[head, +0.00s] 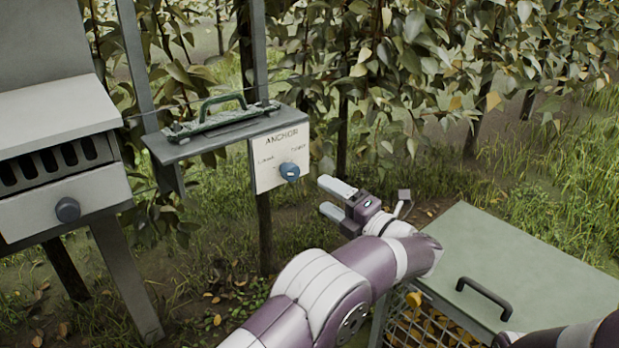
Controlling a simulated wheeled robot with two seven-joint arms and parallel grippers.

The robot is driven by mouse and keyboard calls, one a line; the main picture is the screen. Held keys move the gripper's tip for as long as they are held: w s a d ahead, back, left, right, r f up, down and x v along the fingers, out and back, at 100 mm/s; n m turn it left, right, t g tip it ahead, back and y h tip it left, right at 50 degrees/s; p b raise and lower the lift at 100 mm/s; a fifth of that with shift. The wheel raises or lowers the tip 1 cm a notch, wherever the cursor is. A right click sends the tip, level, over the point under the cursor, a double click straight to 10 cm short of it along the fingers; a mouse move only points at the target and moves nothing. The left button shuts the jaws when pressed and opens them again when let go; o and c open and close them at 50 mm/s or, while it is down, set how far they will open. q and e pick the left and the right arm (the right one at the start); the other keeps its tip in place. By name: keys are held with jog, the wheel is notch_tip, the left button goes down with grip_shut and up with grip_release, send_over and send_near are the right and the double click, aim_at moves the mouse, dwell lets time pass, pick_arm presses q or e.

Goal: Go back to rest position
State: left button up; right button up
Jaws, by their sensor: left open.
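My left gripper (336,199) is open and empty. Its two pale fingers point left, a little apart, below and to the right of the blue knob (289,171) on the white ANCHOR panel (279,155). In this view there is a gap between the fingers and the knob. My left arm reaches up from the bottom of the view with its elbow bent. Part of my right arm shows dark at the bottom right corner; its gripper is out of view.
A green-topped crate (530,262) with a black handle (484,298) and mesh side stands at right. A shelf (220,135) carries a green handled tool (222,118). A grey cabinet (60,194) with a round knob (67,209) stands at left. Leafy plants (420,60) fill the back.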

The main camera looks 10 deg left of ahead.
pick_arm(q)
jog(key=shift+v, duration=1.15)
jog(key=shift+w, duration=0.1)
